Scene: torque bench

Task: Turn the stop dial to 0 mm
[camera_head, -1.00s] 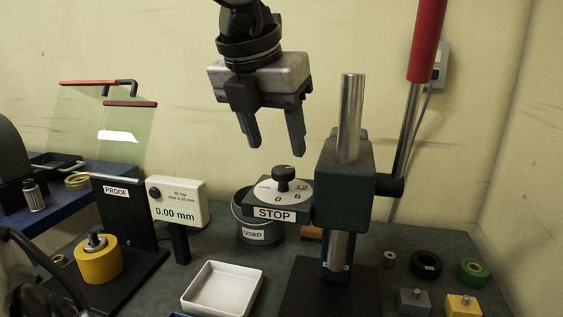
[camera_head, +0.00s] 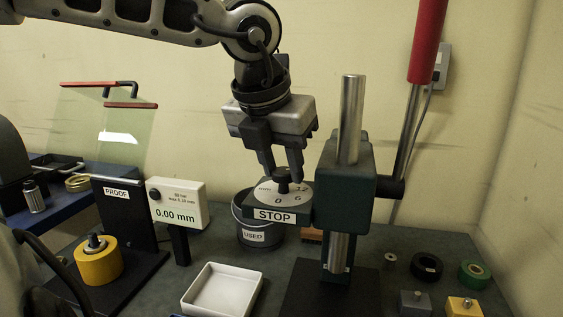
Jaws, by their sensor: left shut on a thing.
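The stop dial (camera_head: 267,198) is a pale disc with a black knob (camera_head: 283,186) in its middle, on a dark bracket labelled STOP (camera_head: 274,216). Its printed 0 faces the front, with 6 to the right and 12 behind it. My left gripper (camera_head: 284,179) points down over the dial, its two fingers shut on the black knob and hiding part of it. My right gripper is not in view. A white gauge (camera_head: 178,204) left of the dial reads 0.00 mm.
The green press column (camera_head: 345,185) with a red-handled lever (camera_head: 427,40) stands right of the dial. A USED bucket (camera_head: 258,236) is below it, and a white tray (camera_head: 222,291) in front. Several rings and blocks lie at right. The PROOF stand (camera_head: 117,222) is at left.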

